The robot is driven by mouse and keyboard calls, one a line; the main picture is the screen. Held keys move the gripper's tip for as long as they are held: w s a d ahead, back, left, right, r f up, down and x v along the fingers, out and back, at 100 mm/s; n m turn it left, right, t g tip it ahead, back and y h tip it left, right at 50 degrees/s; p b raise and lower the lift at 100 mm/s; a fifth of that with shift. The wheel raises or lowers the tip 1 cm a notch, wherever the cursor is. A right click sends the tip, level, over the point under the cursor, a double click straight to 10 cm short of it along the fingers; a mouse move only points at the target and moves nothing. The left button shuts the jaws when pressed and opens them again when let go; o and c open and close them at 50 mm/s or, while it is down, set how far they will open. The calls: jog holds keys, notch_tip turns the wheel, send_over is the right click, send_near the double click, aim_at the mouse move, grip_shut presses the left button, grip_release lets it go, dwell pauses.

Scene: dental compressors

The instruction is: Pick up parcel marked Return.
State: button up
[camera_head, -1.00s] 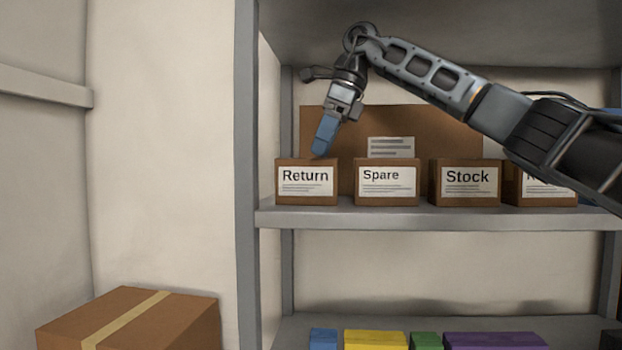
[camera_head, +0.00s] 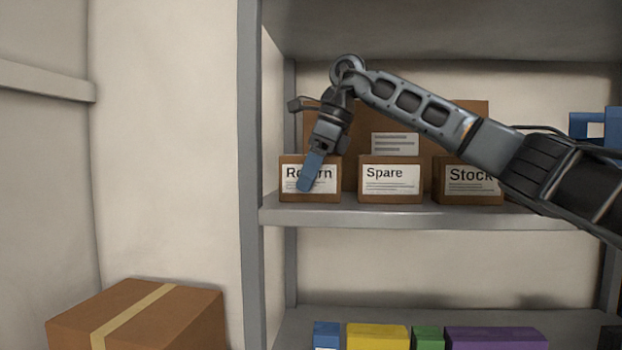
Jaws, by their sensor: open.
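The parcel marked Return (camera_head: 327,190) is a small brown box with a white label. It stands upright at the left end of the upper shelf. My gripper (camera_head: 306,184) reaches down over it, with its blue finger in front of the middle of the label, hiding some letters. Only one finger shows clearly, seen edge-on. The gripper is open, and the parcel rests on the shelf. From this view I cannot tell whether the finger touches the box.
A Spare parcel (camera_head: 390,181) and a Stock parcel (camera_head: 462,181) stand to the right, Stock partly behind my arm. A large brown box (camera_head: 436,112) stands behind them. The grey shelf (camera_head: 390,215) has a post (camera_head: 250,150) left of Return. Colourful boxes (camera_head: 376,337) sit below.

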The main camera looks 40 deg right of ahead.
jog(key=shift+f, duration=0.15)
jog(key=shift+c, duration=0.3)
jog(key=c, duration=1.2)
jog(key=shift+o, duration=0.2)
